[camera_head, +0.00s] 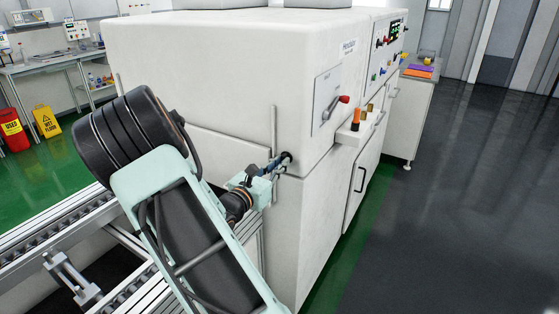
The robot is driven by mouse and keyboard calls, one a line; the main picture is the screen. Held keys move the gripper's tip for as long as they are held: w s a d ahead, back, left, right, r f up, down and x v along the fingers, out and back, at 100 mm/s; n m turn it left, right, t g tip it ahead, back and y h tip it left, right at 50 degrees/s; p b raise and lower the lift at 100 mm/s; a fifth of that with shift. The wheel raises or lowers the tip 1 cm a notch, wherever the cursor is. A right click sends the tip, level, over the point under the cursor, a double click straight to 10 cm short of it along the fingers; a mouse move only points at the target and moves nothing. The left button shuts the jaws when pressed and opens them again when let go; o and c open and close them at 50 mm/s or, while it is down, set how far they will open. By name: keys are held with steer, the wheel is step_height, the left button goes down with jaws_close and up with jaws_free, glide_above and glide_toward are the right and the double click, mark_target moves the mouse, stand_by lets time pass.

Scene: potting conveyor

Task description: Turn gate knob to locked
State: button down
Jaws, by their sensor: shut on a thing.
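My gripper (277,164) is at the front corner of the large white machine (220,60). My arm comes in from the lower middle of the view.
A red-handled lever (340,101) sits on a panel above and right of my gripper. An orange and black item (356,118) stands on a small ledge. A roller conveyor (60,235) runs at the left. The floor at right is clear.

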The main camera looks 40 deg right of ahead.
stand_by(0.5)
steer(key=c, duration=2)
jaws_free()
steer(key=shift+a, duration=0.1)
steer(key=v, duration=1.2)
steer(key=shift+s, duration=0.1)
